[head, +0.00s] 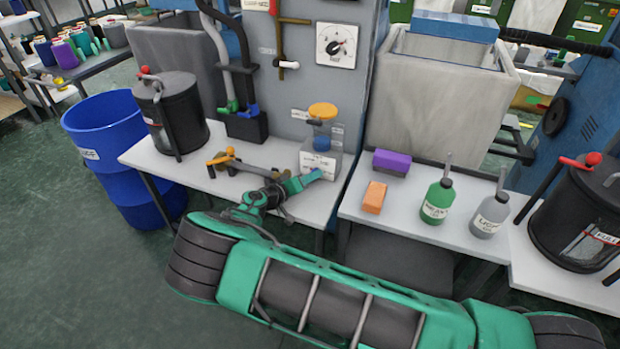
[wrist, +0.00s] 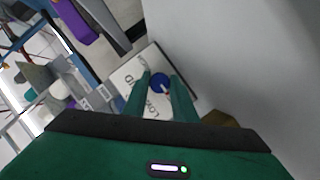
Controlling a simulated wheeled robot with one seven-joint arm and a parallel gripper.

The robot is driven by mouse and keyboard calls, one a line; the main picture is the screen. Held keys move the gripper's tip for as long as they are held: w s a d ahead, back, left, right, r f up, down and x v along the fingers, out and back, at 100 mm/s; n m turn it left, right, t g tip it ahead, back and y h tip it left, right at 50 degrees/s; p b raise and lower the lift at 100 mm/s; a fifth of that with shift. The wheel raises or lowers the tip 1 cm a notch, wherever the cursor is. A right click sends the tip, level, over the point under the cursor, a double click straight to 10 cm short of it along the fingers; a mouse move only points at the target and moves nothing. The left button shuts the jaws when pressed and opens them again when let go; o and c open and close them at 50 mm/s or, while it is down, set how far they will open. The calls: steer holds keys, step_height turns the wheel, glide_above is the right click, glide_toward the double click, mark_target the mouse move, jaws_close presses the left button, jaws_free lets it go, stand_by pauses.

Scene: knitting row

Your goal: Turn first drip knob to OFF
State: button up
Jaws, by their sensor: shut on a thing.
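A white labelled box (head: 318,162) stands on the white bench in the head view, with a yellow round top (head: 322,110) and a blue part (head: 322,143) above it. My gripper (head: 314,176) reaches its front from the lower left. In the wrist view, a round blue knob (wrist: 159,82) sits on a white panel (wrist: 130,78) with dark lettering. The teal fingers of my gripper (wrist: 162,78) stand on either side of this knob and are shut on it. The lettering is partly covered, and the knob's exact setting cannot be read.
A grey panel with a dial (head: 336,45) rises behind the box. Small yellow and dark parts (head: 228,158) lie left of my gripper. A purple block (head: 391,162), orange block (head: 374,197) and green bottle (head: 437,201) stand to the right. A blue barrel (head: 105,145) is at left.

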steer(key=shift+a, duration=0.15)
steer(key=o, duration=1)
steer(key=shift+o, duration=0.2)
steer(key=v, duration=1.1)
steer(key=shift+f, duration=0.1)
steer(key=shift+w, duration=0.1)
